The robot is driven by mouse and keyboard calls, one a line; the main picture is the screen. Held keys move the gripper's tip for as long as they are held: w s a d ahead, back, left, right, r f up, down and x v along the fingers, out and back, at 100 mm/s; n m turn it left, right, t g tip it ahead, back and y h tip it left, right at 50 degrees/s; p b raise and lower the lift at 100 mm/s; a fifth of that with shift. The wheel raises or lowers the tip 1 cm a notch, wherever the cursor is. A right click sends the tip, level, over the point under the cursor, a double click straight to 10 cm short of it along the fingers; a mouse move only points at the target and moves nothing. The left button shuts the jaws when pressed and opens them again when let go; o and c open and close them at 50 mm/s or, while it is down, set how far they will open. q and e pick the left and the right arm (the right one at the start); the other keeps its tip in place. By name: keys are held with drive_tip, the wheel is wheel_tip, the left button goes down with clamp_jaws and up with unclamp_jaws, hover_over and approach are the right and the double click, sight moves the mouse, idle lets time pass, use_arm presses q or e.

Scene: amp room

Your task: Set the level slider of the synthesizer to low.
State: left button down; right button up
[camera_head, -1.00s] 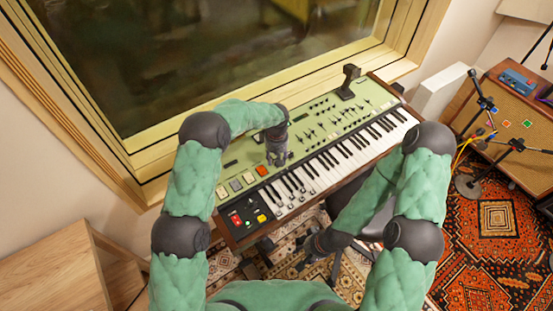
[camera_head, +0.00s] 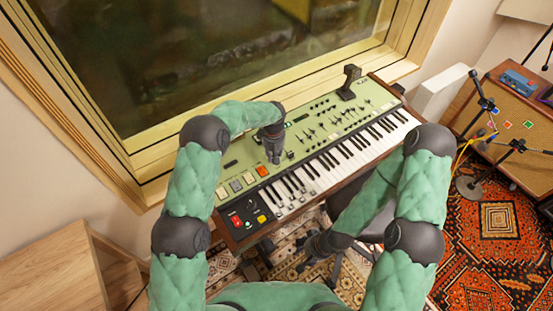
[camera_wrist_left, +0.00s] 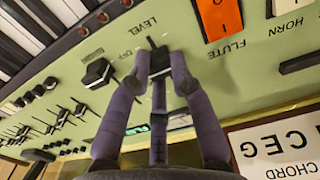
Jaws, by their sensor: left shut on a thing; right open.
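The green synthesizer (camera_head: 238,172) stands below the window, with its keys facing me. In the left wrist view, the level slider (camera_wrist_left: 156,50) is a dark knob beside the upside-down word LEVEL. My left gripper (camera_wrist_left: 161,66) is shut on this knob, and its fingers hide much of the slider's track. In the head view my left gripper (camera_head: 274,159) reaches down to the left part of the panel and hides the slider. My right gripper (camera_head: 308,250) is open and empty, low in front of the keyboard.
Near the held slider are a black knob (camera_wrist_left: 97,72) marked OFF, an orange FLUTE switch (camera_wrist_left: 220,18) and a white CHORD label (camera_wrist_left: 280,150). A black stand piece (camera_head: 348,82) rises at the synthesizer's back. A wooden cabinet (camera_head: 50,270) stands at left.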

use_arm(q)
drive_tip(key=shift+w+a, duration=0.15)
drive_tip(key=shift+w, duration=0.1)
drive_tip(key=c, duration=1.1)
unclamp_jaws()
drive_tip(key=shift+r, duration=0.1)
wheel_tip(320, 180, up, 12)
drive_tip(key=shift+f, duration=0.1)
